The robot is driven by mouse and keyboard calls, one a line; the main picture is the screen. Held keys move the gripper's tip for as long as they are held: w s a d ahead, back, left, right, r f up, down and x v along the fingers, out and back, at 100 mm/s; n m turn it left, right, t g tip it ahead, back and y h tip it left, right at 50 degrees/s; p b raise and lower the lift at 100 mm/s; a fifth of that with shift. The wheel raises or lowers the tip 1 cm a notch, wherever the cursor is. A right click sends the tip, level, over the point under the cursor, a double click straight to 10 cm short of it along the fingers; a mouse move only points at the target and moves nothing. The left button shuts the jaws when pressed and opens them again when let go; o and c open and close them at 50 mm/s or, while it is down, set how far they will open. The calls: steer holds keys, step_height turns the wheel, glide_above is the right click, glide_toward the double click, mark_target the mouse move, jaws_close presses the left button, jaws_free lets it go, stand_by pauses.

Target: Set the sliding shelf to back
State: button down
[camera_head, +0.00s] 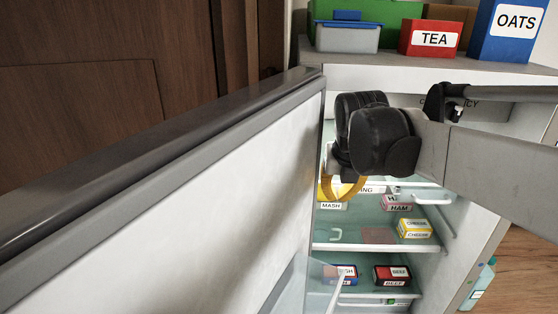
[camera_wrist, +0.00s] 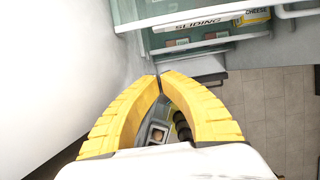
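The sliding shelf is in the open fridge. In the wrist view its front strip (camera_wrist: 195,26) reads "SLIDING" and lies beyond my fingertips. In the head view the strip (camera_head: 371,189) shows only the end of the word, partly hidden by my gripper. How far out the shelf stands is hard to tell. My gripper (camera_head: 343,188) is in front of the shelf, near the door's inner edge. In the wrist view the yellow fingers of my gripper (camera_wrist: 159,76) meet at the tips with nothing between them. They look apart from the shelf.
The open fridge door (camera_head: 200,190) stands close on the left. Ham (camera_head: 398,204), cheese (camera_head: 415,229) and beef (camera_head: 392,275) packs sit inside. A tea box (camera_head: 430,38) and an oats box (camera_head: 514,30) stand on top. Wooden floor shows at the lower right.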

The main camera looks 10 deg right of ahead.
steer(key=w+d+f+p, duration=0.1)
steer(key=w+f+p, duration=0.1)
steer(key=w+f, duration=0.3)
steer(key=shift+w+d, duration=0.3)
steer(key=shift+w, duration=0.2)
